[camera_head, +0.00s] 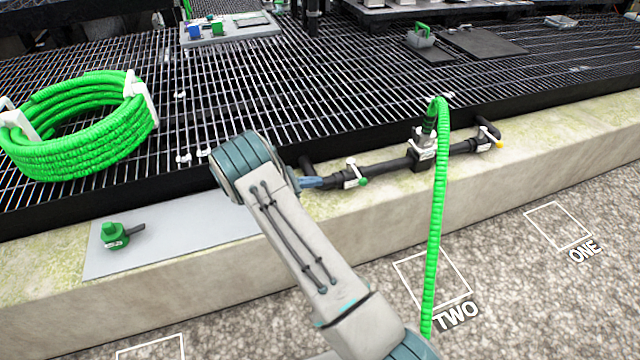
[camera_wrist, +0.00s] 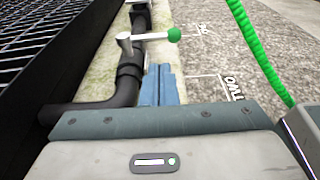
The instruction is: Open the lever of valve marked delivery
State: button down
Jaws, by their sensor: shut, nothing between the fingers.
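A black pipe manifold (camera_head: 395,165) lies along the stone ledge. Its left valve has a white lever with a green knob (camera_head: 363,182); in the wrist view this lever (camera_wrist: 148,36) lies across the pipe, with the green knob to the right. Its right valve has a white lever with a yellow knob (camera_head: 497,144). The tags are too small to read, so I cannot tell which is marked delivery. My gripper (camera_head: 314,182) is shut and empty, low beside the pipe's left end. Its blue fingers (camera_wrist: 160,86) point toward the green-knob lever, apart from it.
A green hose (camera_head: 436,220) rises from the manifold's middle fitting and drops over the ledge to the ground. A coiled green hose (camera_head: 85,125) lies on the black grating at left. A grey plate (camera_head: 165,238) with a green fitting (camera_head: 114,235) lies on the ledge.

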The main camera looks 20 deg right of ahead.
aim_at(357, 172)
jog(key=d+f+b, duration=0.2)
jog(key=d+b, duration=0.1)
jog(key=d, duration=0.8)
jog(key=shift+w+d+f, duration=0.15)
jog(key=shift+d, duration=0.1)
jog(key=shift+a, duration=0.1)
